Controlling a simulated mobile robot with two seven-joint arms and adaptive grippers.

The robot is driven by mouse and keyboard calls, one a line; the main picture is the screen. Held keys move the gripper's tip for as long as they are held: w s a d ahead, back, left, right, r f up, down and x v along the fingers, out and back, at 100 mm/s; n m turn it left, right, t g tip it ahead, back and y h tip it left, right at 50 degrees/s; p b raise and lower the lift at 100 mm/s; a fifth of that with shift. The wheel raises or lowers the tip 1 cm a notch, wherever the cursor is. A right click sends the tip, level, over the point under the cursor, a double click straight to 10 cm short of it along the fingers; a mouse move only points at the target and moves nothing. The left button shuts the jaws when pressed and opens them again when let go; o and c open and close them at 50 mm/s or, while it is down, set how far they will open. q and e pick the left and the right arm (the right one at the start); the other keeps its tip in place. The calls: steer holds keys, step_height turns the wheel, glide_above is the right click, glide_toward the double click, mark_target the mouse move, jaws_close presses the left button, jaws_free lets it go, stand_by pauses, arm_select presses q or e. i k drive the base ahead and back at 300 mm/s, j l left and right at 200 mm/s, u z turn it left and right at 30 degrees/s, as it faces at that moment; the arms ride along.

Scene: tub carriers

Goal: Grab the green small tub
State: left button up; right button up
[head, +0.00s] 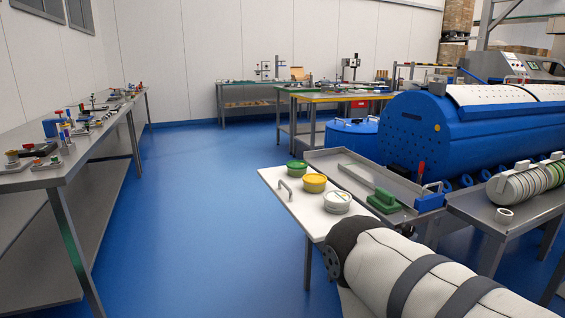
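The green small tub (297,170) stands upright near the far end of a pale table top (317,222), right of the middle of the head view. A yellow tub (315,184) stands just nearer, and a white-grey tub (337,203) nearer still, in a slanting row. A metal handle stands on the table top to the left of the tubs. Neither of my grippers shows in the head view.
A grey tray with a green tool (384,201) adjoins the tubs' table on the right. A large blue drum machine (425,135) stands behind. A long grey workbench (60,175) runs along the left. Blue floor (195,225) between is clear.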

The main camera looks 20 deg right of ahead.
mark_target(295, 168)
steer(key=i+j+z, duration=0.1)
steer(key=i+z, duration=0.3)
steer(key=i+j+z, duration=0.2)
steer(key=z, duration=0.2)
steer(key=i+j+z, duration=0.75)
steer(key=k+l, duration=0.05)
steer(key=k, duration=0.05)
